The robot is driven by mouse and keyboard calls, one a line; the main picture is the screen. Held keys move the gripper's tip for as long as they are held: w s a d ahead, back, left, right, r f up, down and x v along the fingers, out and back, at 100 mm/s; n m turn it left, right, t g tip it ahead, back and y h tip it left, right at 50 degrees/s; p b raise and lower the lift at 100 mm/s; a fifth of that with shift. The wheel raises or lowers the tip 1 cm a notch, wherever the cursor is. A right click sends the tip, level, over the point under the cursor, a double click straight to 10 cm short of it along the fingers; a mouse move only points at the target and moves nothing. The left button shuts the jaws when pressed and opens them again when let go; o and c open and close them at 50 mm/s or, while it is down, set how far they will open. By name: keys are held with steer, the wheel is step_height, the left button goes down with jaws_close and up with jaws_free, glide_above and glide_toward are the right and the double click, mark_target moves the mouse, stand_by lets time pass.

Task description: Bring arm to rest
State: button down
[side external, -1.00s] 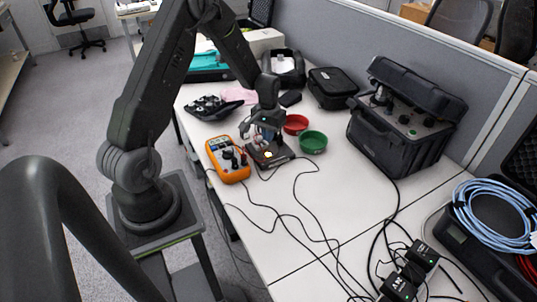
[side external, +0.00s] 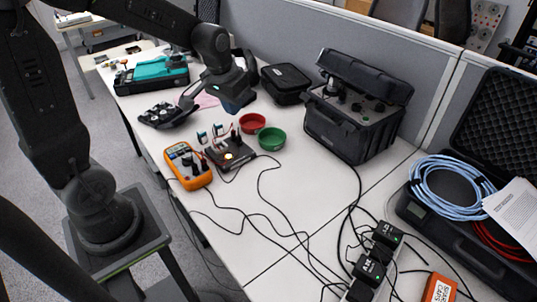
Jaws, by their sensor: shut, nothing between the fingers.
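My gripper (side external: 189,101) is raised above the far part of the white table (side external: 290,205), over the area behind the small circuit board fixture. It is shut and holds nothing. The arm reaches in from the upper left. The board fixture (side external: 231,154) sits on the table with a lit spot on it, clear of the gripper. An orange multimeter (side external: 188,166) lies to its left. A red bowl (side external: 252,123) and a green bowl (side external: 271,139) stand to its right.
A black open equipment case (side external: 352,125) stands against the grey partition. A small black case (side external: 287,83) is behind the bowls. Loose black cables cross the front of the table to black adapters (side external: 370,269). Blue coiled cable (side external: 450,188) lies in a case at the right.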

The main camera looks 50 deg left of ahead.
steer(key=s+d+r+m+t, duration=0.1)
steer(key=s+d+r, duration=0.3)
steer(key=s, duration=0.3)
steer(key=s+d+r+m+t, duration=0.2)
steer(key=s+d+r, duration=0.2)
steer(key=s+d, duration=0.2)
steer(key=shift+s+r+h, duration=0.15)
steer(key=shift+s+h, duration=0.25)
steer(key=shift+s, duration=0.3)
